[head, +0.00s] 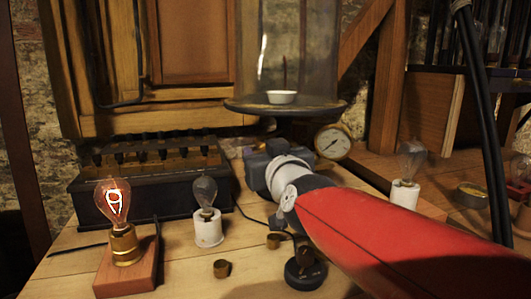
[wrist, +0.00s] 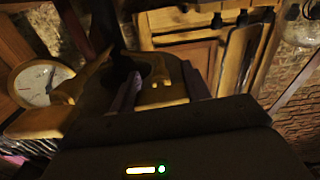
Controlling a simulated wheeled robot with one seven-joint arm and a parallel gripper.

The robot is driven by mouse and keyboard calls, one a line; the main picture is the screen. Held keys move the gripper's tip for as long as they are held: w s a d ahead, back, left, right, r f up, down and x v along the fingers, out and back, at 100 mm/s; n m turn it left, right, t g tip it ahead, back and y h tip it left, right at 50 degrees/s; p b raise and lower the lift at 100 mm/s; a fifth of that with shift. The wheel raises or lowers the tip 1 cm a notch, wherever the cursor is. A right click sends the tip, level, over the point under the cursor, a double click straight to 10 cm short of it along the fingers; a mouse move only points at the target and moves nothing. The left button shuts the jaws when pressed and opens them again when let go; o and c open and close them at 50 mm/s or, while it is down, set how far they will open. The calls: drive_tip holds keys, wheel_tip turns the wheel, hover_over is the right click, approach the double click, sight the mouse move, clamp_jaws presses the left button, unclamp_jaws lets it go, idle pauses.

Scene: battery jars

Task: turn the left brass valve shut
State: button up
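My gripper (head: 262,168) reaches across the bench to just below the bell jar's plate, left of the gauge. In the wrist view its two fingers (wrist: 162,80) stand apart. A yellowish brass fitting (wrist: 165,88) with a dark opening lies ahead of and between them; it looks like part of a valve. I cannot tell whether the fingers touch it. In the head view my gripper and wrist cover that spot, so no valve handle shows clearly and its angle cannot be read.
A gauge (head: 333,142) stands right of my gripper. The bell jar (head: 300,50) on its dark plate (head: 285,107) is above. A glowing bulb (head: 113,205), an unlit bulb (head: 207,225) and a dark battery box (head: 150,185) are left. Small brass pieces (head: 221,268) lie in front.

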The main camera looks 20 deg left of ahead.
drive_tip(key=shift+c, duration=1.4)
drive_tip(key=shift+o, duration=0.2)
drive_tip(key=shift+f+m, duration=0.1)
drive_tip(key=shift+m, duration=0.2)
drive_tip(key=shift+b, duration=0.35)
drive_tip(key=shift+c, duration=0.2)
drive_tip(key=o, duration=1)
drive_tip(key=b+v, duration=0.1)
drive_tip(key=v, duration=0.7)
drive_tip(key=shift+w, duration=0.1)
